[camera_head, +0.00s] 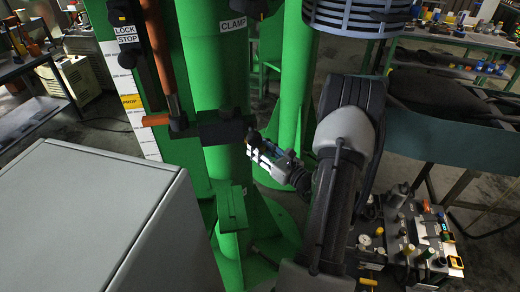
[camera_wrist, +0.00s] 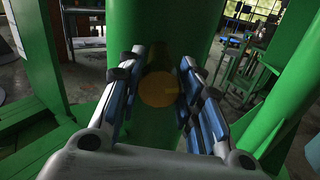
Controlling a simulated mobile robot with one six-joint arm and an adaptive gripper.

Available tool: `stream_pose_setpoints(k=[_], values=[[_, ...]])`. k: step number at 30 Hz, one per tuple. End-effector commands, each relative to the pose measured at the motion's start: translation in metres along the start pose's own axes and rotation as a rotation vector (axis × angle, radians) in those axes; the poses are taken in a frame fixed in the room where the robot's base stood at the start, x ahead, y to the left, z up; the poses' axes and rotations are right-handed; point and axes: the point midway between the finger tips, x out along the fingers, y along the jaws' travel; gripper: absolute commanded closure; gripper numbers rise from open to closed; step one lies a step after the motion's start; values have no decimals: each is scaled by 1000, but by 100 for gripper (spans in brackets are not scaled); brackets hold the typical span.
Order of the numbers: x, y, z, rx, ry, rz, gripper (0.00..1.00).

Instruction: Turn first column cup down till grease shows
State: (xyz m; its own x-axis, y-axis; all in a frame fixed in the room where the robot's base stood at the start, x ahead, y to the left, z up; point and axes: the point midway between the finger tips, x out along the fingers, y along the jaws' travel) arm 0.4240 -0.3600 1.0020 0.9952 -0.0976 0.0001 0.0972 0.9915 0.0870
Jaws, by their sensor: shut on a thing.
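The grease cup (camera_wrist: 160,90) shows in the wrist view as a dull amber round end, in front of the green first column (camera_wrist: 172,30). My gripper (camera_wrist: 160,62) has a finger on each side of the cup and is shut on it. In the head view, my gripper (camera_head: 255,143) points left at the front of the green column (camera_head: 218,75), just right of a dark clamp block (camera_head: 222,133). The cup cannot be made out in that view. I cannot see any grease; the cup's far end is in shadow.
A grey cabinet (camera_head: 95,215) fills the lower left. A green post with a flat top (camera_head: 232,208) stands below my gripper. An orange handle (camera_head: 155,120) sticks out left of the clamp block. A bench with knobs and small parts (camera_head: 415,245) is at the lower right.

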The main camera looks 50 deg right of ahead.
Motion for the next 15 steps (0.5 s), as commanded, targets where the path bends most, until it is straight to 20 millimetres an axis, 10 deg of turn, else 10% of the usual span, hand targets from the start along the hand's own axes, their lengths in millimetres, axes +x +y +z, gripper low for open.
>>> stream_pose_setpoints(k=[15], values=[[0, 0, 1, 74, 1, 0, 91]])
